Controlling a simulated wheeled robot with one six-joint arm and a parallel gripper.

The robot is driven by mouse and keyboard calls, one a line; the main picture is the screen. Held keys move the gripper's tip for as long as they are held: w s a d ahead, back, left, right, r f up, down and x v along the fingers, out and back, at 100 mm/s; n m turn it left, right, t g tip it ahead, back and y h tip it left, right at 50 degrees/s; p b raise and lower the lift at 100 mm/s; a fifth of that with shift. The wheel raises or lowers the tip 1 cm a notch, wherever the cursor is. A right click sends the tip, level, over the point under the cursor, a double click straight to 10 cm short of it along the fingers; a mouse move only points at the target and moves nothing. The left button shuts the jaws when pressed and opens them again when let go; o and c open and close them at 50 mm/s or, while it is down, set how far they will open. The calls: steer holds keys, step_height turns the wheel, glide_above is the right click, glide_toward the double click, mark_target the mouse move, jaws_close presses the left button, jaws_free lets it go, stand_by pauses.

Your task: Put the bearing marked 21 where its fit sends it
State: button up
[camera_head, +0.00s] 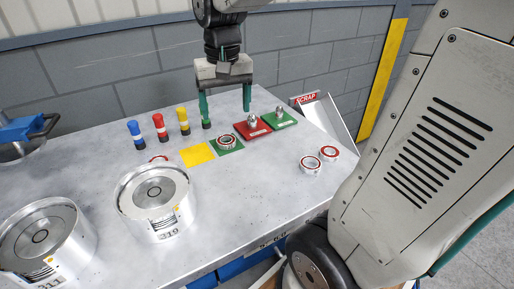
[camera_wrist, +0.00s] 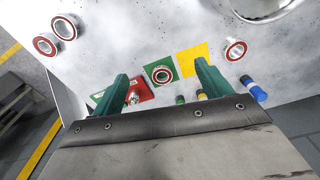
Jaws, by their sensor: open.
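My gripper (camera_head: 226,110) is open and empty, its two green fingers pointing down above the table. In the wrist view, a bearing with a red ring (camera_wrist: 162,74) lies on a green pad and appears between the fingers (camera_wrist: 161,72), apart from them. The same bearing (camera_head: 227,142) shows in the head view. Two more red-ringed bearings, (camera_head: 310,164) and (camera_head: 329,153), lie on bare table at the right. Another bearing (camera_wrist: 235,48) lies past the yellow pad, mostly hidden behind a housing in the head view. I cannot read the number 21 on any bearing.
A yellow pad (camera_head: 197,155) is bare. A red pad (camera_head: 253,130) and another green pad (camera_head: 280,119) carry metal gauges. Several coloured posts (camera_head: 159,127) stand behind. Two metal housings (camera_head: 158,203) (camera_head: 41,242) stand at left, one marked 319. A SCRAP chute (camera_head: 322,115) is at the right edge.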

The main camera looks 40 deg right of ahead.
steer(key=s+a+n, duration=0.2)
steer(key=s, duration=0.6)
steer(key=s+a+n, duration=0.2)
steer(key=s+a, duration=0.1)
steer(key=s, duration=0.6)
steer(key=shift+f+t, duration=0.4)
steer(key=shift+f, duration=0.05)
